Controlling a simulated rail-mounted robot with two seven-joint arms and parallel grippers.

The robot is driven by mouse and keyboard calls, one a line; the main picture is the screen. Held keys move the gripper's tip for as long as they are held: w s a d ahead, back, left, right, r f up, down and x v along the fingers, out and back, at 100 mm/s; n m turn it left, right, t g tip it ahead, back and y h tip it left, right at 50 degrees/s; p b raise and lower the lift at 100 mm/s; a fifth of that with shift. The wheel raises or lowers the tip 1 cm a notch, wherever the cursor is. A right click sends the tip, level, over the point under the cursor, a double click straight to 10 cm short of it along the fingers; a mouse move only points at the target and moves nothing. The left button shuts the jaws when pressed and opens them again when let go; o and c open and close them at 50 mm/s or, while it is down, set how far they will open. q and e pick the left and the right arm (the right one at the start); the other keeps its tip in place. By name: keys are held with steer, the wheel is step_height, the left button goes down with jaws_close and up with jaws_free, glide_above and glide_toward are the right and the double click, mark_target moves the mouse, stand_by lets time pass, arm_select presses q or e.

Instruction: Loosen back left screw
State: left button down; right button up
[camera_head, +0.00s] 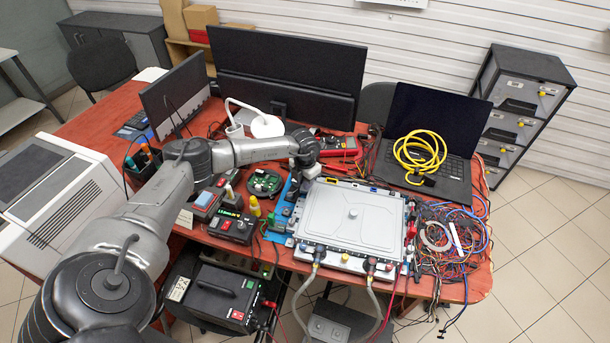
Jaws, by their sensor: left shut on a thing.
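The grey-white flat unit (352,216) lies on the red-brown table, with a small round knob in the middle of its lid. Two grey hoses (300,292) hang from connectors on its front side. My left gripper (308,172) points down at the unit's back left corner. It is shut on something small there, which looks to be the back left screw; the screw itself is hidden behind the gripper. My right gripper is not in view.
A laptop (431,135) with a coiled yellow cable (419,156) stands behind right. Tangled wires (450,240) lie right of the unit. A red multimeter (338,146), a large monitor (285,80) and a white lamp (266,126) stand behind. Small devices crowd the left side.

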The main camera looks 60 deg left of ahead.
arm_select(q)
steer(key=n+p, duration=0.4)
steer(key=n, duration=0.1)
steer(key=shift+r, duration=0.25)
steer(key=shift+f+n+p, duration=0.2)
steer(key=shift+n+p, duration=1.3)
steer(key=shift+n, duration=0.4)
steer(key=c, duration=1)
jaws_free()
step_height(320, 180, up, 14)
steer(key=p, duration=0.1)
steer(key=shift+p, duration=0.35)
steer(key=shift+f, duration=0.15)
